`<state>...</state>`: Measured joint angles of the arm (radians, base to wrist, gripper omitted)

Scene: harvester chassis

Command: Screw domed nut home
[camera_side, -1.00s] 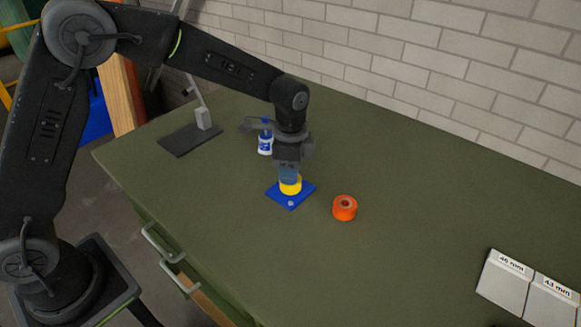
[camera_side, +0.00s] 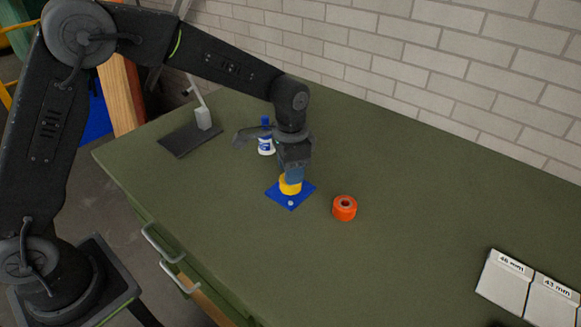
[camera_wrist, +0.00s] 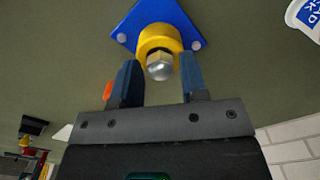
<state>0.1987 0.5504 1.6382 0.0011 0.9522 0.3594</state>
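The domed nut (camera_wrist: 159,66) is a silver hex nut with a rounded top. It sits at the middle of a yellow round boss (camera_wrist: 158,36) on a blue square plate (camera_wrist: 128,18). The yellow boss (camera_side: 290,189) and blue plate (camera_side: 277,194) show in the side view, where my gripper hides the nut. My gripper (camera_wrist: 159,62) is over the nut with one blue finger on each side. A gap shows between each finger and the nut, so it is open. Whether the nut is fully seated cannot be told.
An orange ring-shaped part (camera_side: 344,209) lies right of the plate. A white and blue bottle (camera_side: 265,145) stands behind my gripper. A dark stand (camera_side: 186,141) is at back left, and labelled grey blocks (camera_side: 504,284) are at front right. The green bench is otherwise clear.

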